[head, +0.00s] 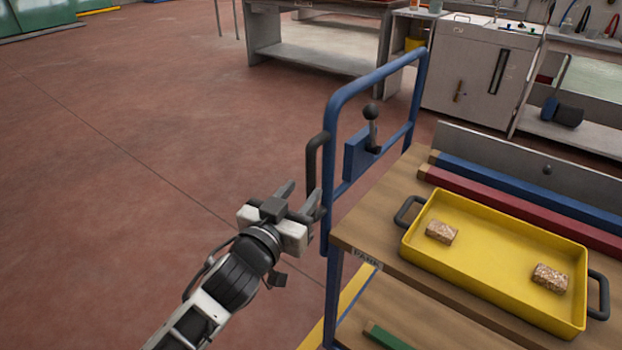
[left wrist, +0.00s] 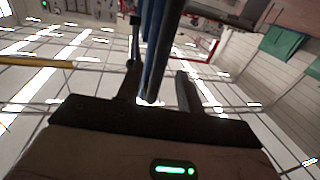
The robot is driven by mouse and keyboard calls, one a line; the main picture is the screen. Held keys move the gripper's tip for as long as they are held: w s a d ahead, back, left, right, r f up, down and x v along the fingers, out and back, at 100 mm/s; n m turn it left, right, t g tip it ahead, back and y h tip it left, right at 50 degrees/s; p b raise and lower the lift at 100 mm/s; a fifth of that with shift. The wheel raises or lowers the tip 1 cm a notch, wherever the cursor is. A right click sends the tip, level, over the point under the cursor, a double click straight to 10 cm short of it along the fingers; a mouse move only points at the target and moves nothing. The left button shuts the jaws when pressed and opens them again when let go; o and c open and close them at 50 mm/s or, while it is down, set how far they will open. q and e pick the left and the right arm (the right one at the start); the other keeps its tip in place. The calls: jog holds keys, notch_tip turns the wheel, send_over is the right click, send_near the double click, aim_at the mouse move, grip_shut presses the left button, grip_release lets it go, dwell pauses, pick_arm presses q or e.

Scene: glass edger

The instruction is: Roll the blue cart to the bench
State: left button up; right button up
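The blue cart has a blue tube frame (head: 377,76) and a wooden top (head: 385,225). A black side grip (head: 312,165) is fixed to the frame's left post. A black ball-topped lever (head: 371,125) stands upright on a blue plate. My left gripper (head: 299,197) is open, with its fingers close to the lower end of the side grip; I cannot tell whether they touch it. In the left wrist view, blue tubes (left wrist: 153,55) show between the parted fingers (left wrist: 158,92). A grey bench (head: 318,55) with a lower shelf stands at the back. My right gripper is out of view.
On the cart top lie a yellow tray (head: 478,275) with two speckled blocks, plus blue (head: 530,192) and red (head: 520,207) bars. A label (head: 367,258) reads PARK. A white cabinet (head: 478,72) stands behind. The red floor (head: 130,150) at left is clear.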

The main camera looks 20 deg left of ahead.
aim_at(310, 184)
pick_arm(q)
jog(key=w, duration=0.4)
jog(key=shift+w+d, duration=0.4)
grip_shut()
jog(key=shift+d+f, duration=0.1)
